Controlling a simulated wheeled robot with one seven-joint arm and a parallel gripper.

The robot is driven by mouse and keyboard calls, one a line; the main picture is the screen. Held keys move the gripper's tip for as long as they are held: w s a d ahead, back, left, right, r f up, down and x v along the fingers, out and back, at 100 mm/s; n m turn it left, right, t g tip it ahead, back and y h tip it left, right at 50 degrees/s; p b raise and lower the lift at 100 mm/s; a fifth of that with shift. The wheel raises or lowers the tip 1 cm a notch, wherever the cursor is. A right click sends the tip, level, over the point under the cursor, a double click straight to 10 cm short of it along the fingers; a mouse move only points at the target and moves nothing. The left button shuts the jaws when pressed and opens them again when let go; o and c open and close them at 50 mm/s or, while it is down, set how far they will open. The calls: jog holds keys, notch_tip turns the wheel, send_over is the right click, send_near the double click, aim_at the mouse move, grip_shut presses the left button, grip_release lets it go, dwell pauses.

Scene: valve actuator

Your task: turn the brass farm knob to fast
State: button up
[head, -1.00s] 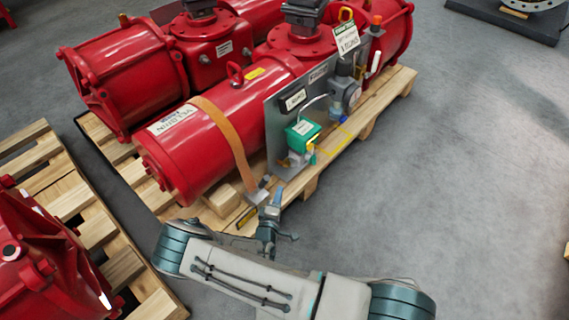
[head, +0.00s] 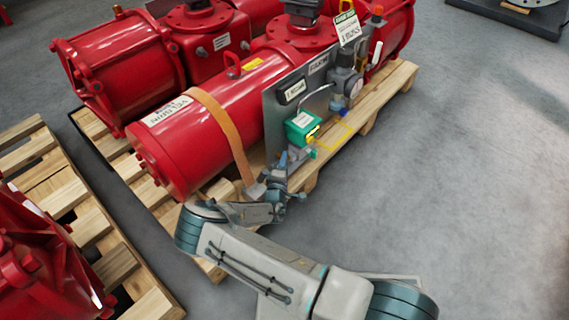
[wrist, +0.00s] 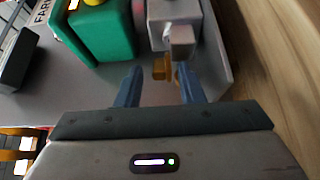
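The brass knob (wrist: 161,69) shows in the wrist view as a small block beside a grey metal fitting (wrist: 178,40). My gripper (wrist: 160,82) is open, its two blue fingers on either side of the knob and apart from each other. I cannot tell whether either finger touches the knob. The knob's speed marking is not readable. In the head view my gripper (head: 290,160) is at the lower front of the panel (head: 273,115), below the green box (head: 302,127); the knob cannot be made out there.
The green box (wrist: 103,35) is close above the left finger in the wrist view. The red actuator (head: 205,125) with an orange strap (head: 228,133) lies on a wooden pallet (head: 369,110). Another pallet (head: 80,215) is at left. Open floor (head: 450,170) lies to the right.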

jog(key=shift+w, duration=0.3)
jog(key=shift+r, duration=0.1)
grip_shut()
jog(key=shift+d+r+n+y+p, duration=0.15)
jog(key=shift+n+y+p, duration=0.15)
jog(key=shift+y, duration=0.2)
